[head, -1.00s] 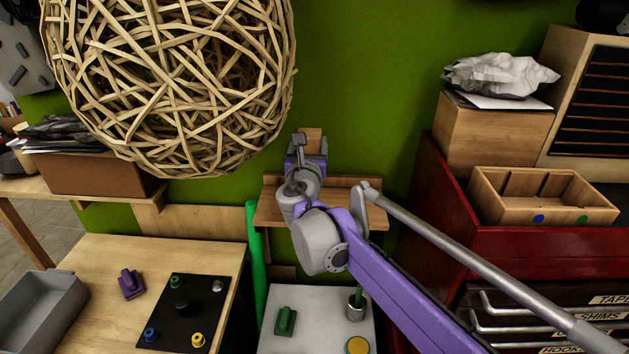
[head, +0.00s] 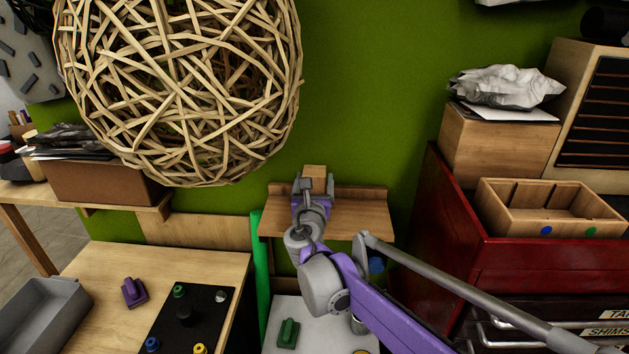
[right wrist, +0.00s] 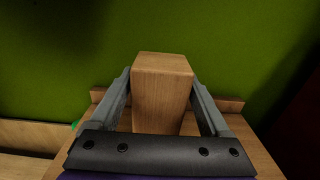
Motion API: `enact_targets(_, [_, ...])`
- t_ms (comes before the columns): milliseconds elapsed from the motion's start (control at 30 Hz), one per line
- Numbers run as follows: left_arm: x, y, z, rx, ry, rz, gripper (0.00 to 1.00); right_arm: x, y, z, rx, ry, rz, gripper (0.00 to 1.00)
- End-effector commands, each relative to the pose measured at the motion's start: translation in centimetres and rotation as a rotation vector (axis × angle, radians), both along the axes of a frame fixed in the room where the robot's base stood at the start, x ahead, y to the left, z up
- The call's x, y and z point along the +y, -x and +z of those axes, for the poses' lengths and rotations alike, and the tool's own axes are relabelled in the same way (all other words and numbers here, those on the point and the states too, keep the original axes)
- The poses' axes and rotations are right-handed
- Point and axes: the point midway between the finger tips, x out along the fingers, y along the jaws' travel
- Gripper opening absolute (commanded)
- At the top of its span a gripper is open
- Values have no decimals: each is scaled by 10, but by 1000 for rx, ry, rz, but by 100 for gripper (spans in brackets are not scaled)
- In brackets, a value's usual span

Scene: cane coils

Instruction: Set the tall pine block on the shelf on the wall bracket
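The tall pine block (right wrist: 161,95) is upright between the two fingers of my right gripper (right wrist: 162,85), which is shut on it. In the head view the block's top (head: 315,171) shows just beyond my right gripper (head: 313,186). The wooden wall shelf (head: 358,216) is fixed to the green wall, and the block is over its left part, near the raised back edge. The block's lower end is hidden by the gripper, so I cannot tell whether it touches the shelf. My left gripper is not in view.
A large woven cane ball (head: 185,85) hangs left of and above the shelf. A red cabinet (head: 455,215) with a wooden tray (head: 548,222) stands at the right. A green upright (head: 261,285) is below the shelf's left end. The shelf's right part is bare.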

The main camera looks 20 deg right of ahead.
Motion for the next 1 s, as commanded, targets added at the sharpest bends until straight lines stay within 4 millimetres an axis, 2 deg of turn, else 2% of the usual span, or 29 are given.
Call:
enact_targets(33, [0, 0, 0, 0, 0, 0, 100, 0, 0, 0, 0, 0, 0, 91])
enact_targets(100, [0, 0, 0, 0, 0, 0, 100, 0, 0, 0, 0, 0, 0, 100])
enact_targets(433, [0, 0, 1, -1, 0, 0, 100, 2, 4, 4, 0, 1, 1, 100])
enact_targets(567, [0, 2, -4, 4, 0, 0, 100, 11, 22, 2, 1, 0, 2, 100])
enact_targets(800, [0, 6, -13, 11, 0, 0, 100, 34, 70, 1, 2, -1, 3, 100])
enact_targets(1000, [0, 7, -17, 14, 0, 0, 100, 48, 98, 3, 1, 0, 2, 100])
